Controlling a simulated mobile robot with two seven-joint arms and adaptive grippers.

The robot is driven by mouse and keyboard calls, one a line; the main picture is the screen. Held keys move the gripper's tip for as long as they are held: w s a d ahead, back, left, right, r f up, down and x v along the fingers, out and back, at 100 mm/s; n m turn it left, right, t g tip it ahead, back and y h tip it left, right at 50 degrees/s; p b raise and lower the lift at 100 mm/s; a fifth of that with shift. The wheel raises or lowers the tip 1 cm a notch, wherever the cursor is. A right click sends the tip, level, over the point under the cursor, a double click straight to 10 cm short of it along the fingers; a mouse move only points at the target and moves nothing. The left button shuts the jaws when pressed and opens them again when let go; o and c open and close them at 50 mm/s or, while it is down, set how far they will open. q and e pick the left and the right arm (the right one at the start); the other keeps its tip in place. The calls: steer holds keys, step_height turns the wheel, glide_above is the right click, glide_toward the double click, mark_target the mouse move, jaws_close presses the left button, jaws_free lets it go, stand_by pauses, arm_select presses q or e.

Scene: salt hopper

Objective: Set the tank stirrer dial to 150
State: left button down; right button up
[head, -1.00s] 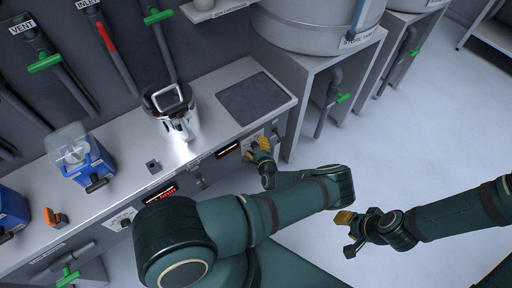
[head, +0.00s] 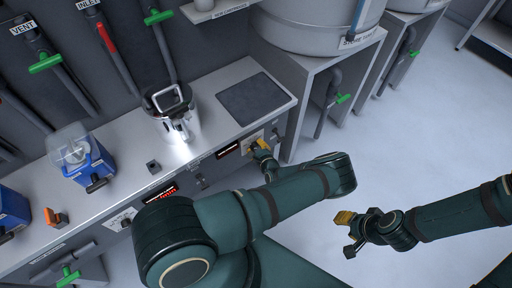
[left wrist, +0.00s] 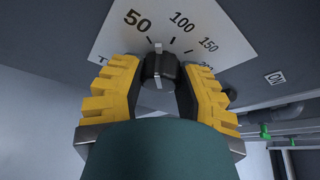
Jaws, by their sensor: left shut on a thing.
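The stirrer dial (left wrist: 160,70) is a black knob with a white pointer line, in front of a white scale plate (left wrist: 215,22) marked 50, 100, 150 and 200. The pointer line points up, between the 50 and 100 marks. My left gripper (left wrist: 162,85) has its yellow fingers on both sides of the knob and is shut on it. In the head view my left gripper (head: 260,148) is at the bench front, hiding most of the dial. My right gripper (head: 350,232) is open and empty over the floor at the right.
A red-lit display (head: 228,150) sits left of the dial on the bench front. A metal jug (head: 173,108) and a dark mat (head: 252,98) are on the bench top. A large tank (head: 310,32) stands at the back right. The floor at right is clear.

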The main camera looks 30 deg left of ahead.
arm_select(q)
steer(key=shift+w+m+g+b, duration=0.1)
steer(key=shift+m+g+b, duration=0.6)
steer(key=shift+m, duration=0.3)
steer(key=shift+f+m+g+y+b, duration=0.1)
steer(key=shift+m+g+y+b, duration=0.2)
steer(key=shift+m+g+b, duration=0.5)
steer(key=shift+m+b, duration=0.35)
steer(key=shift+m, duration=0.35)
steer(key=shift+m+g+y, duration=0.3)
steer(key=shift+m+g, duration=0.3)
steer(key=shift+a+m+g+y, duration=0.1)
steer(key=shift+m+g+y, duration=0.6)
steer(key=shift+m, duration=0.5)
steer(key=c, duration=0.6)
jaws_free()
